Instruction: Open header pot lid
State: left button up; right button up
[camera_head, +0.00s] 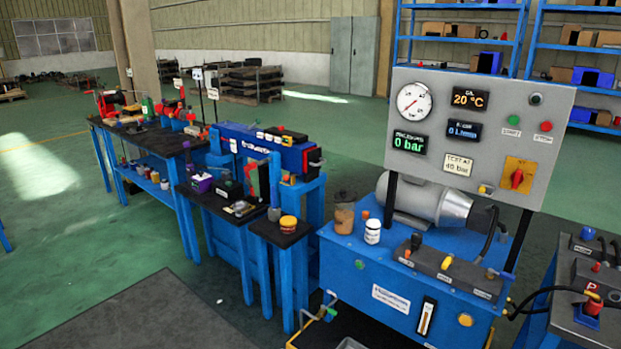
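No label marks a header pot, so I cannot tell for certain which thing it is. A brownish, see-through pot (343,219) stands upright at the left back of the blue hydraulic unit (372,270); whether its top is covered is too small to tell. A small orange cap-like piece (365,214) is beside it. A white bottle (372,232) stands just right of it. A small orange and yellow pot (288,224) sits on the dark-topped blue stand (272,235) to the left. Neither of my grippers shows.
A grey gauge panel (470,130) stands over the unit's back, above a silver motor (425,203). A dark valve block (450,270) lies along its front. Blue benches with tools stand left, another bench (590,270) right.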

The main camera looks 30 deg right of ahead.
aim_at(343, 196)
jog(key=i+j+z, duration=0.1)
jog(key=i+z, duration=0.35)
jog(key=i+j+z, duration=0.3)
jog(key=i+z, duration=0.15)
jog(key=i+j+z, duration=0.85)
jog(key=j, duration=0.2)
jog(key=i+j+z, duration=0.15)
jog(key=j+z, duration=0.3)
jog(key=j, duration=0.15)
